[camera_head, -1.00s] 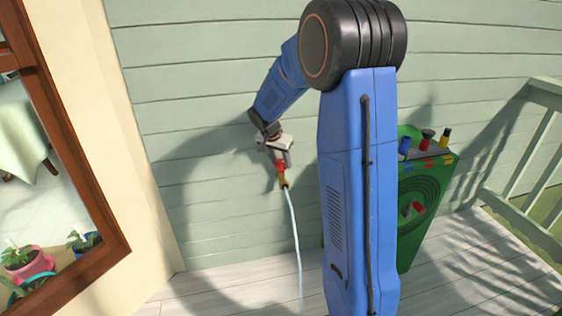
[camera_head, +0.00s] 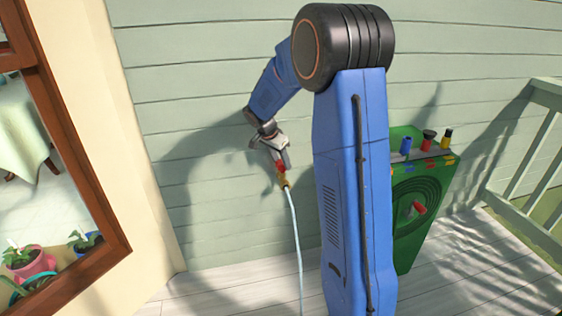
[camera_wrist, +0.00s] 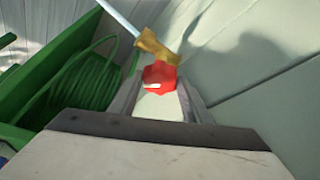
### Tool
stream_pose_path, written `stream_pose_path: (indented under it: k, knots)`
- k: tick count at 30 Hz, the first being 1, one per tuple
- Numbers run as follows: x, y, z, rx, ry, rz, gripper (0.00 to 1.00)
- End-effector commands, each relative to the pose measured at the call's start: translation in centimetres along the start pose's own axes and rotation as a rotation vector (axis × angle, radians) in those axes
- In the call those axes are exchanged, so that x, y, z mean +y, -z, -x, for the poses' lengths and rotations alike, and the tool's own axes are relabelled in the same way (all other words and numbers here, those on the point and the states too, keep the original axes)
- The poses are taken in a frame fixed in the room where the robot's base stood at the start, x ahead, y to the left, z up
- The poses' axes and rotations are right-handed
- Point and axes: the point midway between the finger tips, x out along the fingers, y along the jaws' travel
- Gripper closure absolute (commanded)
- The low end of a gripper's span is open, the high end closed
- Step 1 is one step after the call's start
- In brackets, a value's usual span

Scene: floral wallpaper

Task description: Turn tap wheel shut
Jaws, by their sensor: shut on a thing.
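The red tap wheel (camera_wrist: 160,76) sits between the fingertips of my gripper (camera_wrist: 160,98) in the wrist view, and my gripper is shut on it. The brass tap (camera_wrist: 155,46) shows just beyond the wheel, with a pale stream or hose (camera_wrist: 118,15) leading from it. In the head view my gripper (camera_head: 277,156) is at the wall, with the red wheel (camera_head: 280,167) at its tips and the brass tap (camera_head: 284,181) below. The pale stream or hose (camera_head: 296,240) runs from the tap down to the deck. The fingers partly hide the wheel.
A green hose box (camera_head: 420,212) with coiled hose and coloured fittings on top stands to the right by the wall. A brown-framed window (camera_head: 72,165) is at the left. The deck between is clear.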

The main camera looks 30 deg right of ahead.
Motion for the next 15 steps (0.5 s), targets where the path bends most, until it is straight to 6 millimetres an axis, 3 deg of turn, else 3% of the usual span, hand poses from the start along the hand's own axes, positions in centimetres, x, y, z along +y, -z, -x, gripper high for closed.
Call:
stream_pose_path:
  k: [1, 2, 15]
  knots:
    - [0.01, -0.08, -0.01, -0.001, 0.000, 0.000, 0.79]
    - [0.00, -0.09, -0.01, -0.001, 0.000, 0.000, 0.49]
    - [-0.06, -0.02, 0.77, 0.000, 0.002, 0.000, 0.48]
